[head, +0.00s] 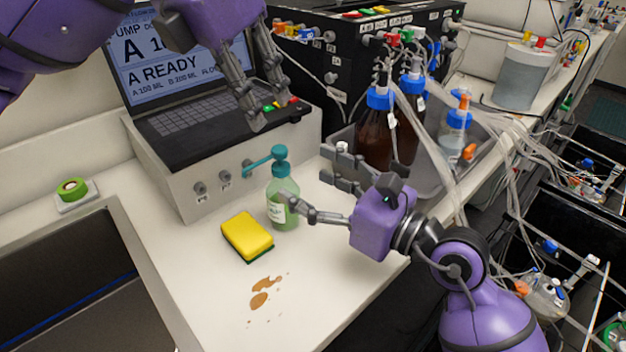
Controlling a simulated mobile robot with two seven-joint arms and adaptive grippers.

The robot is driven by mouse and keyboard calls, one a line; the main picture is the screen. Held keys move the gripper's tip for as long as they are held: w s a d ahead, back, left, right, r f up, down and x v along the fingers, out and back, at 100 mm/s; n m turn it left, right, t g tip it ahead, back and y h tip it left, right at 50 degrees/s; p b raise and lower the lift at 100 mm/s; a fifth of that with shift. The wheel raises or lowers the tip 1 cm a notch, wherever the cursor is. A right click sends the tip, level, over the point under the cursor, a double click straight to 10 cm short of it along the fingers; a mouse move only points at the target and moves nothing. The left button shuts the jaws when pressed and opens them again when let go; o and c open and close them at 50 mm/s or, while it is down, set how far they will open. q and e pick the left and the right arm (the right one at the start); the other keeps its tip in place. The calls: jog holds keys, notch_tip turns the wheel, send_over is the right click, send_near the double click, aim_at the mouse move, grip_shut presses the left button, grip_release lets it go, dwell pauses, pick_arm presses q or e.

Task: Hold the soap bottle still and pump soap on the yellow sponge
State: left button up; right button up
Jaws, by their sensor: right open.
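The soap bottle (283,208) stands upright on the white bench, clear with greenish soap and a teal pump (280,158) whose spout points left. The yellow sponge (247,234), with a green underside, lies on the bench at the bottle's front left. My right gripper (310,182) is open at the bottle's right side, its nearer finger close to the bottle's body; I cannot tell if they touch. My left gripper (277,118) is higher, above and behind the pump, in front of the laptop. Its fingers are apart, with nothing between them, and clear of the pump.
A brown stain (262,291) lies in front of the sponge. A grey tray (430,180) with brown bottles (374,140) and tubing is at right.

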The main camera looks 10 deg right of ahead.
jog(key=shift+w+d+f, duration=0.1)
jog(key=shift+w+f, duration=0.05)
jog(key=shift+f, duration=0.15)
notch_tip(320, 180, down, 8)
jog(key=shift+r, duration=0.15)
jog(key=x, duration=0.7)
jog(key=shift+w+a+r, duration=0.15)
jog(key=shift+a, duration=0.1)
